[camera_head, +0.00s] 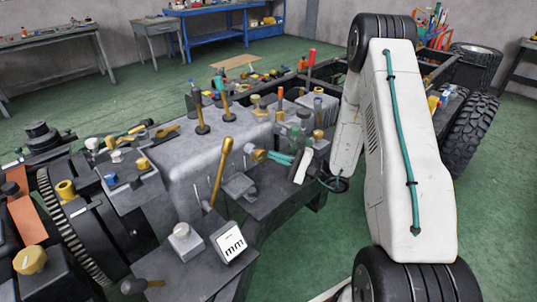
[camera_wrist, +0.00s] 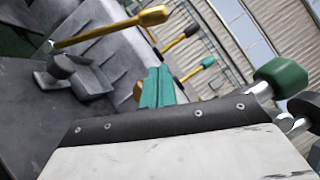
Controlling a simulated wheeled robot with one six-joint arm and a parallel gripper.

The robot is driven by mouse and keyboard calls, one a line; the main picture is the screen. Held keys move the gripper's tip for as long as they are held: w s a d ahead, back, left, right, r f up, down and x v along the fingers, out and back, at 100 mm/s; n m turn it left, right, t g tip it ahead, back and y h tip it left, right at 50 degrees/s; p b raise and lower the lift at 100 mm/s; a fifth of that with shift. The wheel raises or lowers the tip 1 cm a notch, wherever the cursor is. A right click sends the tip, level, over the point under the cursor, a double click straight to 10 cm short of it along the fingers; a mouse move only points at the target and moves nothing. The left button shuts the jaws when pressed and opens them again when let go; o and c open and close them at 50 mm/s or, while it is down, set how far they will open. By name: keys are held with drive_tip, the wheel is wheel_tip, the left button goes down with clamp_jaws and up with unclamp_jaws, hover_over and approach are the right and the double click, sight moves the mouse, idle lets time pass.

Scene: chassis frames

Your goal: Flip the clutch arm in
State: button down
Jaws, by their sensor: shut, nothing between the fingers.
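I cannot tell for sure which lever is the clutch arm. A long gold-handled lever (camera_head: 219,172) rises from the dark plate beside the grey housing, tilted with its knob up. It also shows in the wrist view (camera_wrist: 110,27), at the upper left. My gripper (camera_head: 270,157) has teal fingers, seen in the wrist view (camera_wrist: 156,85) shut with nothing between them. It is right of the gold lever, apart from it. A gold knob (camera_head: 258,155) shows close by the fingertips in the head view; contact is unclear. A green knob (camera_wrist: 283,75) is right of the fingers in the wrist view.
A white-faced box marked "mm" (camera_head: 232,243) and a round knob (camera_head: 182,232) sit in front on the dark plate. Toothed gear (camera_head: 75,230) is left.

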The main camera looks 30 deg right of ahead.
drive_tip(key=w+a+r, duration=0.3)
drive_tip(key=w+a, duration=0.1)
drive_tip(key=a, duration=0.5)
drive_tip(key=shift+w+a+r, duration=0.2)
drive_tip(key=shift+w+a, duration=0.05)
drive_tip(key=shift+w, duration=0.05)
